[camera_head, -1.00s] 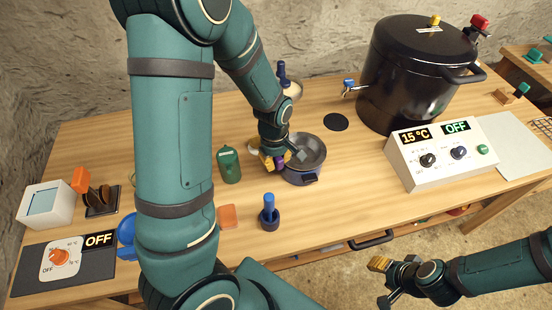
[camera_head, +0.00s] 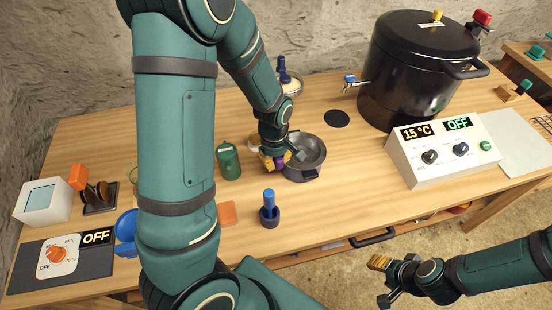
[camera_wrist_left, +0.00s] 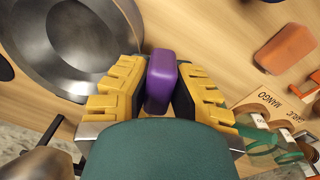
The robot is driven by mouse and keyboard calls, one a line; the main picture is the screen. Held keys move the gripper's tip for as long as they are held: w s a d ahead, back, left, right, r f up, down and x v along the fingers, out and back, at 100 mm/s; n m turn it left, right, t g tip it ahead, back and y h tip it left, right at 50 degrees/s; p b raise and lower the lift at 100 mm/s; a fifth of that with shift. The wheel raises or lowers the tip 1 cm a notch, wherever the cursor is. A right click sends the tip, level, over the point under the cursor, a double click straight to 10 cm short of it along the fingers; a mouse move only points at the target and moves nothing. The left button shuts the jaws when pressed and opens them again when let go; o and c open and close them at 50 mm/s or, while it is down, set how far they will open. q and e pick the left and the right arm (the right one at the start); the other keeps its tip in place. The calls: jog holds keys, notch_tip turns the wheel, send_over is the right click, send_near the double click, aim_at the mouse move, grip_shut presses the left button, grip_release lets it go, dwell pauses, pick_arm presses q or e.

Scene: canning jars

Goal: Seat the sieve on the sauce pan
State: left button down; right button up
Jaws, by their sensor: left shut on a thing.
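My left gripper (camera_head: 274,161) is shut on a purple handle (camera_head: 280,162), which also shows between the yellow fingers in the left wrist view (camera_wrist_left: 160,80). Right beside it is a round grey metal vessel (camera_head: 306,157), the pan-like thing on the table. In the left wrist view its wide rim and grey inside (camera_wrist_left: 75,40) lie just left of the fingers. I cannot tell the sieve apart from the sauce pan here, nor see where the purple handle joins. My right gripper (camera_head: 381,282) is empty, with its fingers apart, in front of the table.
A green canister (camera_head: 229,161) stands left of the vessel, and a dark blue pestle-like tool (camera_head: 269,210) stands in front. A large black pot (camera_head: 415,75) and a control box (camera_head: 445,150) stand to the right. A black disc (camera_head: 336,119) lies behind on clear tabletop.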

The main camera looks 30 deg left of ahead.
pick_arm(q)
jog(key=c, duration=0.9)
grip_release()
jog(key=shift+c, duration=0.2)
jog(key=shift+r, duration=0.1)
jog(key=r, duration=1.1)
jog(key=shift+s+a+r, duration=0.1)
jog(key=shift+s+r, duration=0.1)
jog(key=shift+r, duration=0.2)
